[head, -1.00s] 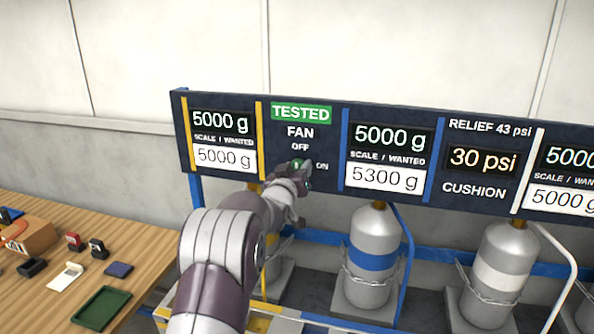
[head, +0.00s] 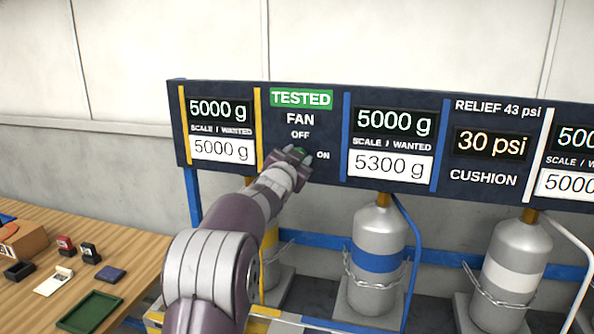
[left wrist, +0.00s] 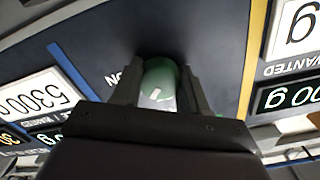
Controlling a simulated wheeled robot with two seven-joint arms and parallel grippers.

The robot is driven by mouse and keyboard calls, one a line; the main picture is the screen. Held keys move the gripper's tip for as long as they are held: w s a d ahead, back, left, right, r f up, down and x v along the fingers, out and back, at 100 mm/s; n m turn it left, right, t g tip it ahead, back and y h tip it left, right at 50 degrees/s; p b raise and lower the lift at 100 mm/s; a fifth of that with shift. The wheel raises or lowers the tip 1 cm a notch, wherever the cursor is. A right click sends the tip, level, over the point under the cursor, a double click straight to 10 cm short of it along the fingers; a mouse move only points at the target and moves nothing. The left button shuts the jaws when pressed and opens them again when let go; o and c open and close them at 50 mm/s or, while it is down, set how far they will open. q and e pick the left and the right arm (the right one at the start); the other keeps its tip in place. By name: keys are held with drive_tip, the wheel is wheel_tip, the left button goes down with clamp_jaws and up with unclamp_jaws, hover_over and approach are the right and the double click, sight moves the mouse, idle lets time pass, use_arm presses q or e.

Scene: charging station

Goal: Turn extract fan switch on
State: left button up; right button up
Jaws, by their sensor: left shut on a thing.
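The fan switch is a green knob (left wrist: 158,88) under the FAN and OFF labels on the dark panel (head: 318,190), with ON printed to its right. My left gripper (left wrist: 157,92) is shut on the knob, one finger on each side of it. A white mark shows on the knob's face in the left wrist view. In the head view my left gripper (head: 292,156) covers most of the knob, so its exact pointing direction is hard to tell. My right gripper is in neither view.
Scale displays (head: 219,110) flank the fan section, and a cushion gauge (head: 491,144) reads 30 psi. Chained grey cylinders (head: 376,230) stand below the panel. A wooden table (head: 130,270) with a green tray (head: 90,312) and small items is at left.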

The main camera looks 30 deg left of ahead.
use_arm(q)
drive_tip(key=m+b, duration=0.1)
drive_tip(key=m, duration=0.1)
drive_tip(key=f+m+b, duration=0.1)
drive_tip(key=m, duration=0.1)
drive_tip(key=shift+b, duration=0.35)
drive_tip(key=shift+a+r+m+b, duration=0.1)
drive_tip(key=shift+m+b, duration=0.75)
drive_tip(key=shift+m, duration=1.85)
drive_tip(key=o, duration=1.1)
drive_tip(key=shift+s+r, duration=0.1)
drive_tip(key=shift+r, duration=0.05)
drive_tip(key=shift+c, duration=0.2)
drive_tip(key=shift+r, duration=0.1)
